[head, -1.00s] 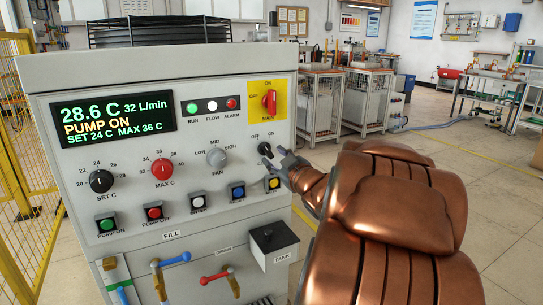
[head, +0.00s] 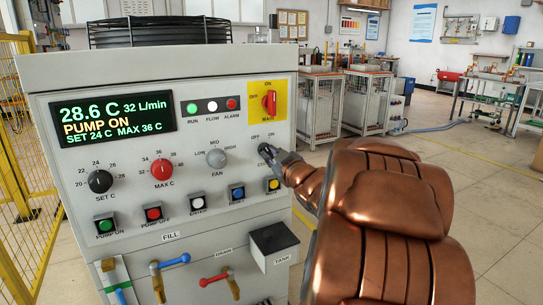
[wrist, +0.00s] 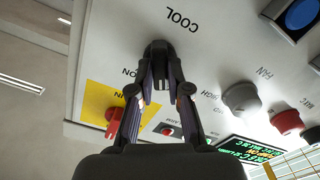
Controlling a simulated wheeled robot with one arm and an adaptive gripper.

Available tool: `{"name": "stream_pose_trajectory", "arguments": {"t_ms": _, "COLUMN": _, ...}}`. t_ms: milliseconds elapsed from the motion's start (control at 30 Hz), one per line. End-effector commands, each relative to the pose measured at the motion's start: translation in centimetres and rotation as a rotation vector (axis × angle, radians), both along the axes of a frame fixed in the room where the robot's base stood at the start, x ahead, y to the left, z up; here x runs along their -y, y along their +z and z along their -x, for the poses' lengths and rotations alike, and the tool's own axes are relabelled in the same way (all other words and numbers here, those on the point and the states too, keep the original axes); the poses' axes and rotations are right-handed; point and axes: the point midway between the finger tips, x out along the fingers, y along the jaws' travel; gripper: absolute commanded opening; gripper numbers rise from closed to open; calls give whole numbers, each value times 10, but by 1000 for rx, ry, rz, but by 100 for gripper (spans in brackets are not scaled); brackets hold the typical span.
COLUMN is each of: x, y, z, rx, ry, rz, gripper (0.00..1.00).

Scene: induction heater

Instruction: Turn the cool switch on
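The cool switch is a black knob on the panel's right side, under OFF and ON labels; it shows in the head view (head: 264,149) and in the wrist view (wrist: 158,48), below the upside-down word COOL. My gripper (head: 273,154) reaches it from the right. In the wrist view my gripper's fingers (wrist: 160,70) lie on both sides of the knob and appear to hold it. The fingers hide part of the knob and the OFF label, so I cannot tell its exact angle. The display (head: 116,117) reads 28.6 C, 32 L/min, PUMP ON.
A red main switch (head: 269,101) on a yellow plate sits just above the cool switch. The fan knob (head: 216,158) is to its left and a yellow button (head: 273,185) is below. A dark tank box (head: 273,239) juts out lower down. Open floor lies to the right.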

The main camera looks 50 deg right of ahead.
Motion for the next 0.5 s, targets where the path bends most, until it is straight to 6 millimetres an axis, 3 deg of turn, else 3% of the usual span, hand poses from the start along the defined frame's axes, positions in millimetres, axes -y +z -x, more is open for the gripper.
{"name": "stream_pose_trajectory", "arguments": {"t_ms": 100, "x": 0, "y": 0, "z": 0, "rx": 0, "ry": 0, "rz": 0, "gripper": 0}}
{"name": "stream_pose_trajectory", "arguments": {"t_ms": 500, "x": 0, "y": 2, "z": 0, "rx": 8, "ry": 1, "rz": -25, "gripper": 0}}
